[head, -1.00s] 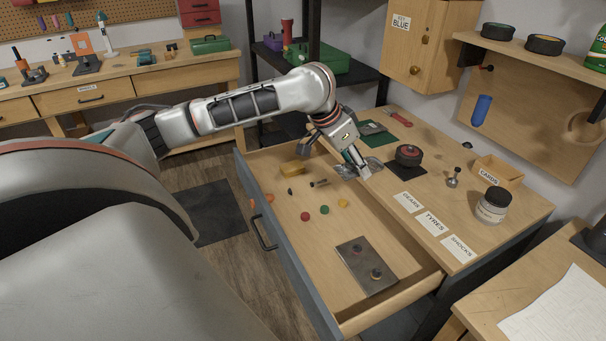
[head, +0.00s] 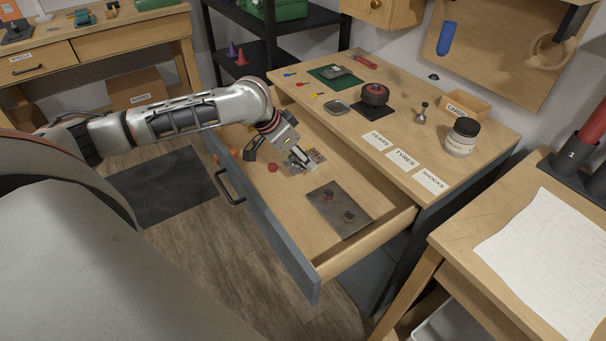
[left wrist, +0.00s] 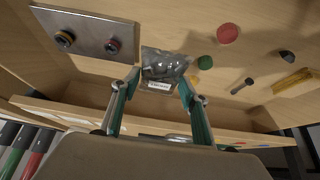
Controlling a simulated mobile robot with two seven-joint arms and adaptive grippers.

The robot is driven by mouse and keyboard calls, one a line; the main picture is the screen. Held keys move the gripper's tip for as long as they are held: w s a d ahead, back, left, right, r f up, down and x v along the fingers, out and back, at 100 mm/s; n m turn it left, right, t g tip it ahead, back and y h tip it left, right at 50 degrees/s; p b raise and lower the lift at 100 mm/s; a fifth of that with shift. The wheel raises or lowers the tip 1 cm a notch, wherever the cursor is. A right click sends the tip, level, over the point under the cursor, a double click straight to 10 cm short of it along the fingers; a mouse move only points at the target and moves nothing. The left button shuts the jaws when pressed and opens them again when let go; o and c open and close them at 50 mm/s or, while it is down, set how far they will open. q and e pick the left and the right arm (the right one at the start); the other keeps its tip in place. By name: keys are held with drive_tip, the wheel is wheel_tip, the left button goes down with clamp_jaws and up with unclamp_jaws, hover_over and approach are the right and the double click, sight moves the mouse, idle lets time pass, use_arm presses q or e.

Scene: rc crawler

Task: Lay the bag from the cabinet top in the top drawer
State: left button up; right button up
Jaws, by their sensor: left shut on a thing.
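The bag (head: 314,157) is a small clear pouch with dark contents and a white label. It also shows in the left wrist view (left wrist: 164,64). My left gripper (head: 299,162) is shut on the bag, whose label end sits between the fingertips (left wrist: 159,86). The bag is inside the outline of the open top drawer (head: 285,217), near the cabinet side. I cannot tell whether it touches the drawer floor. The cabinet top (head: 395,115) is to the right of the drawer. My right gripper is not in view.
A red disc (left wrist: 228,33), a green disc (left wrist: 205,62) and a bolt (left wrist: 242,86) lie beside the bag. A wheel (head: 374,94) and a jar (head: 462,136) stand on the cabinet top.

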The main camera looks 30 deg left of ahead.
sight(308, 178)
use_arm(q)
drive_tip(key=shift+f, duration=0.5)
wheel_tip(308, 178, down, 5)
drive_tip(key=shift+f+b, duration=0.1)
drive_tip(key=shift+b, duration=0.75)
drive_tip(key=o, duration=0.8)
